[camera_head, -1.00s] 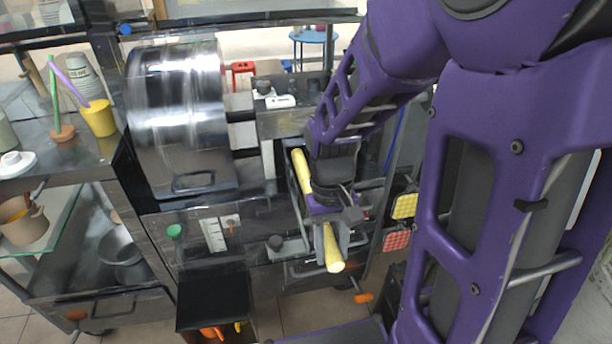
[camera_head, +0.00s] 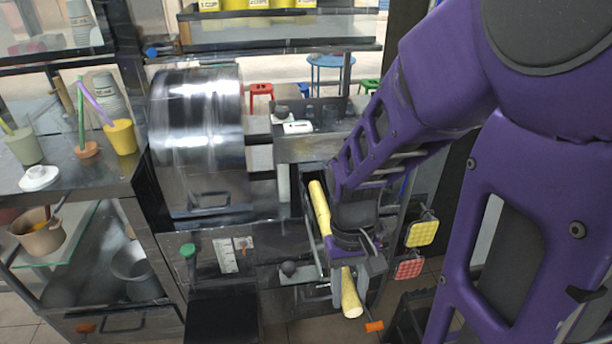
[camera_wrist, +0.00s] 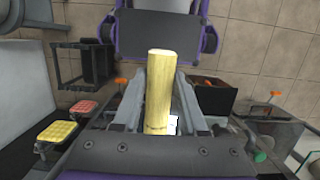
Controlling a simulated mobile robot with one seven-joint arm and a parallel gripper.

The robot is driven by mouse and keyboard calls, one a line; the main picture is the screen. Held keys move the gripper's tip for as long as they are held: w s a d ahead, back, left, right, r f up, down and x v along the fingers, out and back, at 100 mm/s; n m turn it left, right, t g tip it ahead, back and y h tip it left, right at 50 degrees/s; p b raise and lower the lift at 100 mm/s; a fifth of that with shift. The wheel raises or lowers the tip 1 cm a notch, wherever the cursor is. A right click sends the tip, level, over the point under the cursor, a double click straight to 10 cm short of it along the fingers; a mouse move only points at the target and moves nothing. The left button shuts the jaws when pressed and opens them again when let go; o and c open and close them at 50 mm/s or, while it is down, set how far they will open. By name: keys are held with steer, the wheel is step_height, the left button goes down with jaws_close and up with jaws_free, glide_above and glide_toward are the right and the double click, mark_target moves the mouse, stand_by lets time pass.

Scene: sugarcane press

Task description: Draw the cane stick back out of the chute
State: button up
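The cane stick (camera_head: 320,208) is a pale yellow rod, seen in the head view slanting from upper left to lower right. Its upper end lies beside the dark walls of the chute (camera_head: 308,212) on the press; how much of it is still inside, I cannot tell. My gripper (camera_head: 346,272) is around the stick's lower part, with the free end sticking out below. In the wrist view the stick (camera_wrist: 159,85) stands between the two grey fingers of my gripper (camera_wrist: 160,100), which appear closed on its sides.
The shiny metal drum (camera_head: 198,140) stands left of the chute. Yellow (camera_head: 422,233) and red (camera_head: 409,267) waffle-patterned pads are close on the right. A dark bin (camera_head: 222,318) is below left. A shelf with cups and a pot (camera_head: 38,232) is at far left.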

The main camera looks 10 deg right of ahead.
steer(key=o, duration=0.5)
steer(key=shift+r, duration=0.1)
